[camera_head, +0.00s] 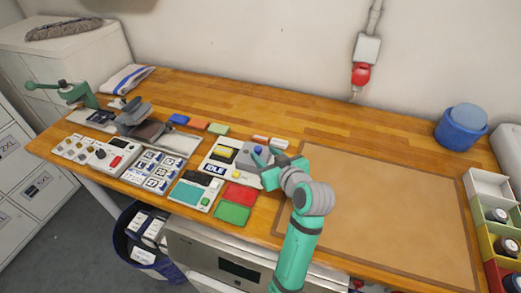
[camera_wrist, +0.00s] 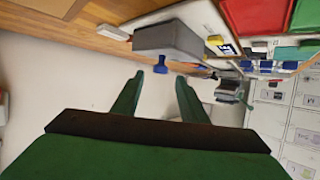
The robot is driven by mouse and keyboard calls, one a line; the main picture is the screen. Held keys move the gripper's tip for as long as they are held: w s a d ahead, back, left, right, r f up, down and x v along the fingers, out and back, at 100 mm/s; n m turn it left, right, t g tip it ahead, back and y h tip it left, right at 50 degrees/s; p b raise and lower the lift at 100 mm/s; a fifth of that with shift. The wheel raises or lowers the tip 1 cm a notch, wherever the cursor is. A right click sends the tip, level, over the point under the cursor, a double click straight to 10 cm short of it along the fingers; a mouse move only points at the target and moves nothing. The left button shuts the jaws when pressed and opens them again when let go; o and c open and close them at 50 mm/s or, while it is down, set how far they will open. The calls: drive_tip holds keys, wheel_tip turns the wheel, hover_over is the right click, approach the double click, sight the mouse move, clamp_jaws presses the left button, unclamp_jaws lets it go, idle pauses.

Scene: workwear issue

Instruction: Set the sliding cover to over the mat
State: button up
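A pale panel (camera_head: 214,170) marked IDLE sits left of the tan mat (camera_head: 400,215), carrying a yellow pad (camera_head: 226,151) and a dark grey block with a blue knob (camera_head: 258,150). The grey block (camera_wrist: 168,38) appears to be the sliding cover; it sits beside the yellow pad (camera_wrist: 215,40), not over the tan mat. My gripper (camera_head: 262,160) is by the block's near right side. In the wrist view my gripper (camera_wrist: 160,75) is open, its two green fingers apart, with the blue knob (camera_wrist: 160,64) between and just beyond the tips. I see no contact.
Red (camera_head: 240,194) and green (camera_head: 232,212) pads lie in front of the panel. A switch box (camera_head: 100,152) and a green-handled press (camera_head: 78,93) stand left. A blue tub (camera_head: 461,127) and open bins (camera_head: 487,184) stand right. The tan mat is bare.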

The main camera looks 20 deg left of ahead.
sight(259, 149)
drive_tip(key=shift+x, duration=2.05)
clamp_jaws()
